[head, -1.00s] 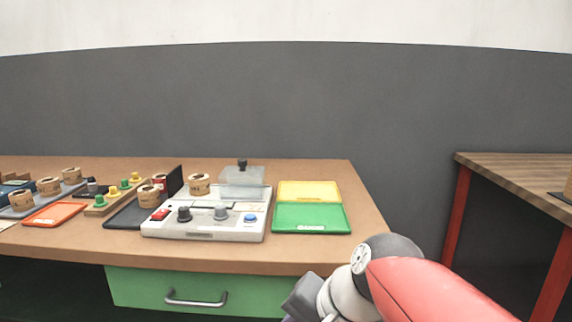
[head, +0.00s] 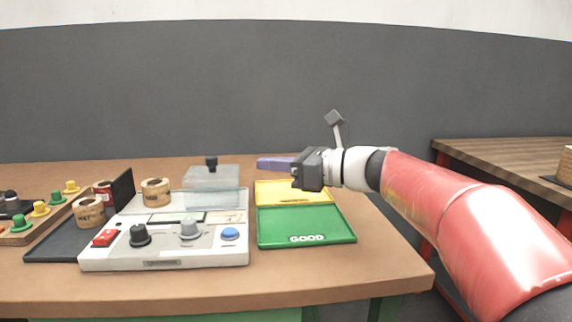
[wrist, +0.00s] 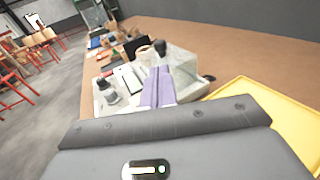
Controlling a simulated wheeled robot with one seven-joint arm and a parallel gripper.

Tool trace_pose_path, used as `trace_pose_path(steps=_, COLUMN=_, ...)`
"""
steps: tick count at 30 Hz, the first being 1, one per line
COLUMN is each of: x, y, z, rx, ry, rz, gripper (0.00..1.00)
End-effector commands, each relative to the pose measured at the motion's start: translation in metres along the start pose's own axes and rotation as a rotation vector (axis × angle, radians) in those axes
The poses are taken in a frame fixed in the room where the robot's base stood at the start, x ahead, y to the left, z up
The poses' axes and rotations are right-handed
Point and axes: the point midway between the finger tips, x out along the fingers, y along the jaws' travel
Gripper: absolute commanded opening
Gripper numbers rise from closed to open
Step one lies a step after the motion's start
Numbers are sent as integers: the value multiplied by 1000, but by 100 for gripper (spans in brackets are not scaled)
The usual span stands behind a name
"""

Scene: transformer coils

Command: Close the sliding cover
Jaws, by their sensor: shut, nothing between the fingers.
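The sliding cover (head: 211,180) is a clear box-like lid with a dark knob (head: 211,162) on top. It sits at the back of the white tester (head: 165,262), behind its front controls. The cover also shows in the wrist view (wrist: 182,66), partly hidden by my fingers. My gripper (head: 260,164) has purple fingers pressed together and empty. It is raised to the right of the cover, above the yellow tray, with its fingers pointing left toward the cover. The shut fingers also show in the wrist view (wrist: 158,88).
The yellow tray (head: 275,188) and the green tray (head: 305,228) marked GOOD lie right of the tester. A coil (head: 155,192) stands behind the tester's left part, near the cover. A dark upright panel (head: 122,187) stands further left. Another table (head: 500,160) is at the right.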

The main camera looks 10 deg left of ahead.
Motion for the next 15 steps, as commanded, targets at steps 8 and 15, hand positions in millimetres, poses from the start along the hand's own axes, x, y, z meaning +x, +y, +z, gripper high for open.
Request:
trace_pose_path(steps=8, x=60, y=1, z=0, rx=-1, ry=1, rz=4, gripper=0)
trace_pose_path(steps=15, x=87, y=1, z=0, rx=-2, ry=1, rz=1, gripper=0)
